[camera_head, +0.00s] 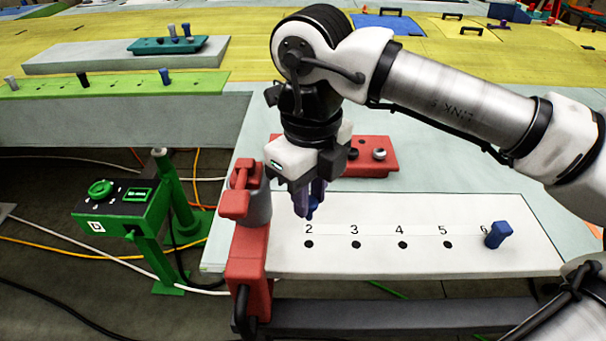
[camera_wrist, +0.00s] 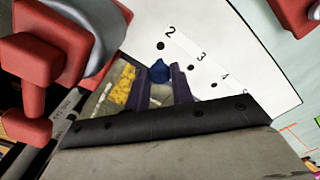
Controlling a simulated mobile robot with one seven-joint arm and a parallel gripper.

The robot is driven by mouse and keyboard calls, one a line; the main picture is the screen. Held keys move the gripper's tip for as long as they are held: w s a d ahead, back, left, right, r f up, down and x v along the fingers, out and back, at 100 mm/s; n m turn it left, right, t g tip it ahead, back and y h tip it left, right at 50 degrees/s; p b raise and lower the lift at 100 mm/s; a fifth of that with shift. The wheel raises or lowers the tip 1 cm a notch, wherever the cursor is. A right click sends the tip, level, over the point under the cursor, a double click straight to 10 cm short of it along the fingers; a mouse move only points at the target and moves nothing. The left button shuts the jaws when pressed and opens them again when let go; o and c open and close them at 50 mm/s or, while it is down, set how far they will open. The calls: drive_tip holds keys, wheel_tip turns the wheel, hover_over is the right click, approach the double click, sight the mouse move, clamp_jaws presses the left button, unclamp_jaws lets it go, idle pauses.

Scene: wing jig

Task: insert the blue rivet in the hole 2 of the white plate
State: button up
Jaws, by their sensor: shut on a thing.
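My gripper (camera_head: 309,200) is shut on a blue rivet (camera_head: 312,212), which points down above the white plate (camera_head: 380,264). In the wrist view the blue rivet (camera_wrist: 160,71) shows between the two dark fingertips of my gripper (camera_wrist: 162,82). Hole 2 (camera_head: 308,244) is an empty dark hole beside its printed number. It also shows just past the rivet in the wrist view (camera_wrist: 160,46). The rivet appears apart from the plate. Its exact height and the part between the fingers are hidden.
A red clamp (camera_head: 248,255) grips the plate's left end, close to my gripper. Another blue rivet (camera_head: 498,234) stands at hole 6; holes 3, 4 and 5 look empty. A red block (camera_head: 375,158) with rivets lies behind the plate. A green control box (camera_head: 118,196) stands at left.

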sight(310, 218)
drive_tip(key=shift+f+b, duration=1.65)
drive_tip(key=shift+f, duration=1.55)
drive_tip(key=shift+f+b, duration=0.1)
drive_tip(key=shift+b, duration=0.35)
drive_tip(key=shift+f+b, duration=1.2)
drive_tip(key=shift+f, duration=0.05)
drive_tip(key=o, duration=1)
drive_tip(key=shift+o, duration=0.2)
wheel_tip(310, 218, up, 14)
drive_tip(key=shift+f+b, duration=0.1)
drive_tip(key=shift+b, duration=0.75)
